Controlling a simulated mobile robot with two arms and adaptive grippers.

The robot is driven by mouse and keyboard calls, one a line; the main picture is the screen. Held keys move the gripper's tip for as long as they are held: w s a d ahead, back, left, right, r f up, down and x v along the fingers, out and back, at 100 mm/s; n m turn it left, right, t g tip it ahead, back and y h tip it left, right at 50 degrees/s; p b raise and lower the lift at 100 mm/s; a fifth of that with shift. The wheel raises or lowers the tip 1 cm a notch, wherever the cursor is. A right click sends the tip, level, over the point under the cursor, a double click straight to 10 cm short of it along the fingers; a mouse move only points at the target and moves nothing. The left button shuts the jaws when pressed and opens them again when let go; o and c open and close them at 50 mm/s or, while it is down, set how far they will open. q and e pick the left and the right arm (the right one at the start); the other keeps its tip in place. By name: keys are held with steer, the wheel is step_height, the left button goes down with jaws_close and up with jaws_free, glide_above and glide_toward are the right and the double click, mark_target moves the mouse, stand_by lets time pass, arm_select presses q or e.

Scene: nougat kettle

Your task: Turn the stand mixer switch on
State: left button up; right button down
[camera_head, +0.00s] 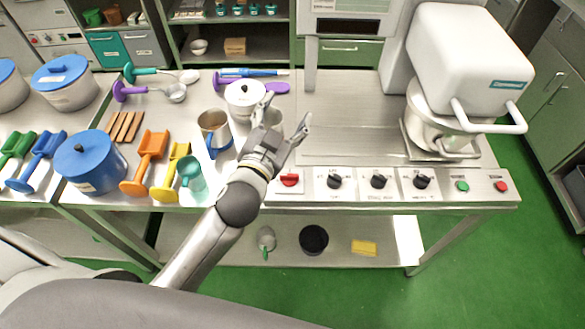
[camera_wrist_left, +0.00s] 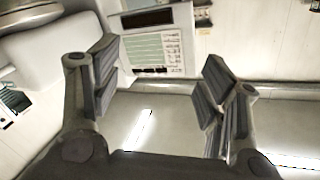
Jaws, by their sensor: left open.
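The white stand mixer (camera_head: 465,60) stands on the steel table at the right, with a metal bowl (camera_head: 435,132) under its head. A control strip runs along the table's front edge. It carries a red rotary switch (camera_head: 290,180), black knobs (camera_head: 378,181), a green button (camera_head: 462,186) and a red button (camera_head: 501,186). I cannot tell which is the mixer switch. My left gripper (camera_head: 287,112) is open and empty above the table, just behind and above the red rotary switch. Its spread fingers also show in the left wrist view (camera_wrist_left: 160,82). My right gripper is not in view.
A white panel unit (camera_head: 350,20) stands at the back. Bare steel lies between my gripper and the mixer.

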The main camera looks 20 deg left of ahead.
arm_select(q)
steer(key=s+d+r+m+g+h, duration=0.1)
steer(key=d+r+m+g+h, duration=0.1)
steer(key=d+r+m+h, duration=1.2)
steer(key=s+d+f+m+g+h, duration=0.3)
steer(key=d+f+m+g+h, duration=0.15)
steer(key=d+m+g, duration=0.4)
steer(key=m+g+y, duration=0.6)
steer(key=g+y, duration=0.1)
steer(key=y, duration=1.2)
glide_toward(290, 175)
steer(key=shift+n, duration=0.25)
step_height(290, 175, down, 8)
steer(key=p, duration=0.3)
steer(key=shift+p, duration=0.3)
steer(key=shift+f, duration=0.45)
